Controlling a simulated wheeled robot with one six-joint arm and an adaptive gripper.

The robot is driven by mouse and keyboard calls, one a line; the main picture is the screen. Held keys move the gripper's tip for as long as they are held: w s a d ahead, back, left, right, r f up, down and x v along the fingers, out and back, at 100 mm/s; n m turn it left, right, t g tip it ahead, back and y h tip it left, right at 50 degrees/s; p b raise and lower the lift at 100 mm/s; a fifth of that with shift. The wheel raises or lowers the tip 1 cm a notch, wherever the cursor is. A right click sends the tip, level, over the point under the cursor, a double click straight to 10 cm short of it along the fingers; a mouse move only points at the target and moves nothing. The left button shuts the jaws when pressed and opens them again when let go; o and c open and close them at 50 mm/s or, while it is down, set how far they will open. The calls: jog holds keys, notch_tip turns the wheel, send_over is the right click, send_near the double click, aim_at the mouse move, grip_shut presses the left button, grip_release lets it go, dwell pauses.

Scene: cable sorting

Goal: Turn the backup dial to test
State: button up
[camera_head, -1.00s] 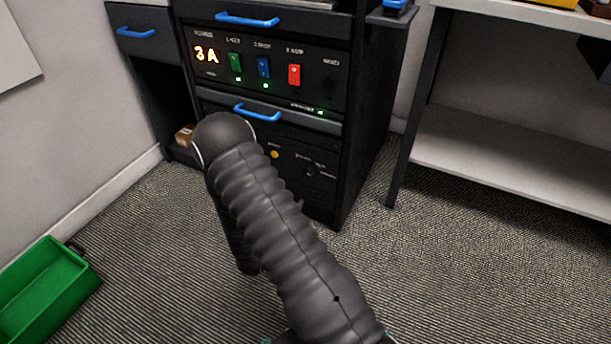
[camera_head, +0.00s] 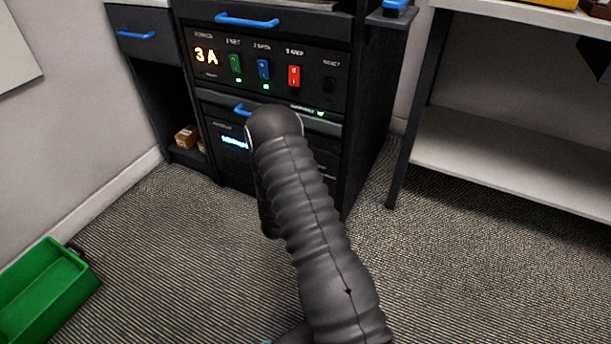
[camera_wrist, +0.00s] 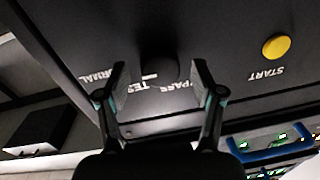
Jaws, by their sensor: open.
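The backup dial (camera_wrist: 157,67) is a round black knob on a dark panel (camera_wrist: 225,85) in the wrist view. Parts of the labels NORMAL, TEST and BYPASS show around it, upside down. A short white mark shows just below the knob. My gripper (camera_wrist: 160,78) is open, with one fingertip on each side of the dial. I cannot tell whether the fingers touch it. In the head view my arm hides the dial and the gripper. The lower panel's lit blue display (camera_head: 235,142) shows left of my arm.
A yellow START button (camera_wrist: 276,46) lies to the right of the dial in the wrist view. Above the lower panel are a blue handle (camera_head: 243,109) and green, blue and red switches (camera_head: 294,76). A green bin (camera_head: 45,292) stands on the floor at left. A shelf unit (camera_head: 500,150) stands at right.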

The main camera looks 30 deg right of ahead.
jog(key=shift+w+d, duration=0.2)
jog(key=c, duration=1.1)
jog(key=shift+c, duration=0.2)
jog(key=shift+n, duration=0.3)
jog(key=shift+w+a+r+n+b, duration=0.1)
jog(key=shift+n+b, duration=0.65)
jog(key=shift+n, duration=3.25)
